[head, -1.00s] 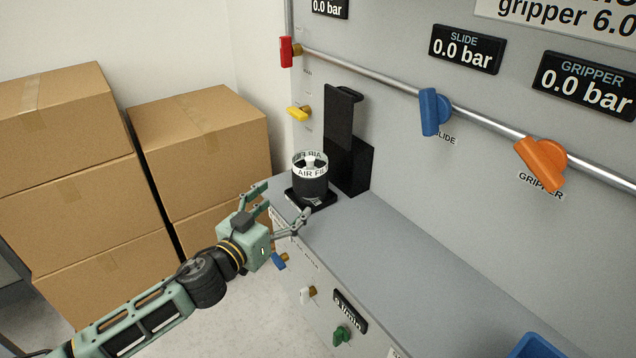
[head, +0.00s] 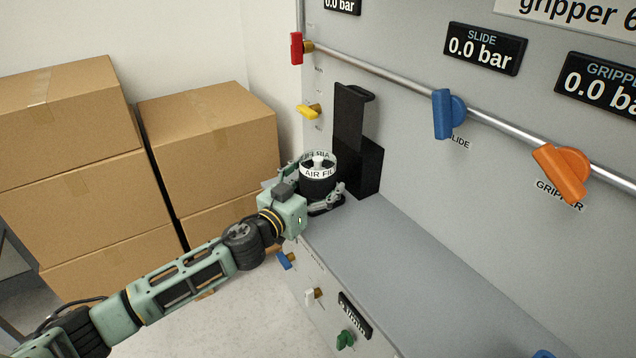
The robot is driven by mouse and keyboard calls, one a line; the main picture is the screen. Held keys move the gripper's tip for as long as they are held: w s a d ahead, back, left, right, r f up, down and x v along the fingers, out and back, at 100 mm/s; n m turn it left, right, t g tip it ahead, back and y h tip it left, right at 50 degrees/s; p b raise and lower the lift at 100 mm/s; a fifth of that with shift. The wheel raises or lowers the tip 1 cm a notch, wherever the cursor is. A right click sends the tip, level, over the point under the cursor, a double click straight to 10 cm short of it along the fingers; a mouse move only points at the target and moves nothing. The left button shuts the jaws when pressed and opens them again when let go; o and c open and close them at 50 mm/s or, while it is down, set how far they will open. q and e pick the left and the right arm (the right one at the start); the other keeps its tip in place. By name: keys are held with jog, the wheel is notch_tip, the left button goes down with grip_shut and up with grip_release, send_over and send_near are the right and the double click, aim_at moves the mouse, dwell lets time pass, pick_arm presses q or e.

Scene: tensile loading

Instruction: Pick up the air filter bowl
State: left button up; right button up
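The air filter bowl (head: 318,188) is a dark round cup with a white band lettered "AIR FIL". It stands upright at the far end of the grey bench, in front of a black bracket (head: 368,170). My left gripper (head: 318,184) is at the bowl, its fingers reaching around the near-right side and the left side. The far finger is mostly hidden, and I cannot tell whether the fingers press on the bowl. The bowl's base is partly hidden by the gripper. My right gripper is not in view.
The grey bench top (head: 400,250) is clear to the right of the bowl. A panel with a pipe and coloured valves, including a yellow one (head: 309,111), rises behind it. Cardboard boxes (head: 210,140) are stacked at left. A blue object (head: 542,354) shows at the bottom edge.

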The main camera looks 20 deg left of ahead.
pick_arm(q)
jog(key=shift+w, duration=0.1)
jog(key=c, duration=1.4)
jog(key=shift+o, duration=0.2)
jog(key=shift+r, duration=0.1)
